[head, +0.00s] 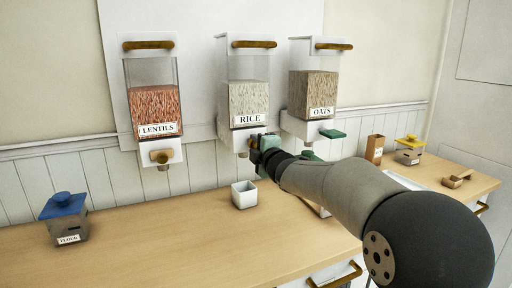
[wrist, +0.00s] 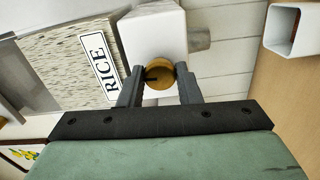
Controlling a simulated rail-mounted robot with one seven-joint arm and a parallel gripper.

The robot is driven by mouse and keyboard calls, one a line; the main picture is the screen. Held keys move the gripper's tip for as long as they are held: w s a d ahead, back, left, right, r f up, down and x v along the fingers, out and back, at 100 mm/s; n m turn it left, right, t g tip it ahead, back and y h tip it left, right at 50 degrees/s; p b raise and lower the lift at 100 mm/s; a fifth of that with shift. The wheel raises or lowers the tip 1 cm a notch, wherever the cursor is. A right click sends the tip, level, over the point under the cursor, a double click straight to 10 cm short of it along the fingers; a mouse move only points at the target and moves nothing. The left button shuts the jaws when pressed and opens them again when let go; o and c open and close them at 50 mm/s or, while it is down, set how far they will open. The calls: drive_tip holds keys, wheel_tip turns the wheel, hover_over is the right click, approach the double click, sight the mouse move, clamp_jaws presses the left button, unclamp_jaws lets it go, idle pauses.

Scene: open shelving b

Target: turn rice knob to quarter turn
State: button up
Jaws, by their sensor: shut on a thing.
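The rice dispenser (head: 249,103) hangs on the wall between the lentils and oats dispensers, with a RICE label. Its round brass knob (wrist: 159,75) sits on the white lower housing (wrist: 150,32) in the wrist view. A dark mark shows on the knob's face. My gripper (wrist: 160,80) has its two dark fingers on either side of the knob, shut on it. In the head view my gripper (head: 258,148) is at the front of the rice housing and hides the knob. The spout (wrist: 199,38) of the housing shows beside it.
A white square cup (head: 244,194) stands on the wooden counter below the rice dispenser. The lentils dispenser (head: 155,100) is to the left and the oats dispenser (head: 313,95) to the right. A blue-lidded flour jar (head: 66,218) stands at left. The counter's left middle is clear.

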drive_tip(key=m, duration=0.4)
drive_tip(key=shift+d, duration=0.1)
drive_tip(key=m, duration=0.4)
drive_tip(key=shift+m, duration=0.3)
drive_tip(key=m+p, duration=0.1)
drive_tip(key=m, duration=0.3)
drive_tip(key=shift+m+p, duration=0.55)
drive_tip(key=shift+m, duration=1.55)
drive_tip(key=o, duration=1)
drive_tip(key=shift+c, duration=0.2)
drive_tip(key=shift+s, duration=0.1)
